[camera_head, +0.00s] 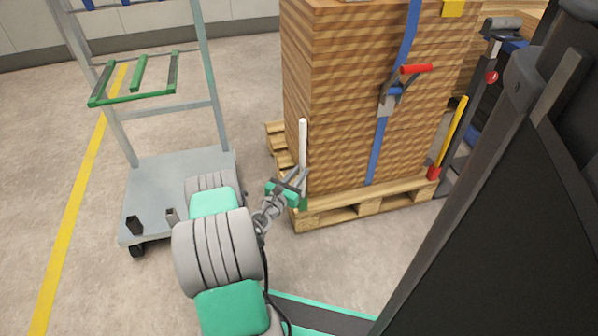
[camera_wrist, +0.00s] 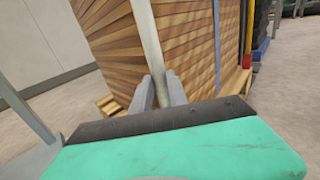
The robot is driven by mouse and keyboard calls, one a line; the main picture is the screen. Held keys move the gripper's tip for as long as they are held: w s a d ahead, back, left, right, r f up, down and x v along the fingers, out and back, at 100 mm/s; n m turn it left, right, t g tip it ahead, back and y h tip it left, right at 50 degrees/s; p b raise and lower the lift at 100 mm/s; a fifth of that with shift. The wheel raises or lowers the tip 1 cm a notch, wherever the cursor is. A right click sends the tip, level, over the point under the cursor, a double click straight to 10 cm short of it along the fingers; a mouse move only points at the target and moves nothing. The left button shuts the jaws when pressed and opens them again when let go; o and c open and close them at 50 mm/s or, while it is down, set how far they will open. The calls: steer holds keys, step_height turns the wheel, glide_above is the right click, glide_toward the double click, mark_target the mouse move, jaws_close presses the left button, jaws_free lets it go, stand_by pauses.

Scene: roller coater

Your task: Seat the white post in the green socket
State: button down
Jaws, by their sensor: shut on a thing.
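The white post (camera_head: 303,142) is a thin upright rod in front of the stacked boards in the head view. It also shows in the wrist view (camera_wrist: 147,35), rising slightly tilted from between my fingers. My gripper (camera_head: 298,180) is shut on the post near its lower part; the grip also shows in the wrist view (camera_wrist: 160,93).
A strapped stack of boards (camera_head: 350,110) stands on a wooden pallet (camera_head: 335,207) close behind my gripper. Bare floor lies between the trolley and the pallet.

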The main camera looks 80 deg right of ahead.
steer(key=c, duration=1.2)
jaws_free()
steer(key=shift+f, duration=0.15)
steer(key=p+v, duration=0.2)
steer(key=v, duration=0.5)
steer(key=shift+a, duration=0.35)
steer(key=shift+w, duration=0.15)
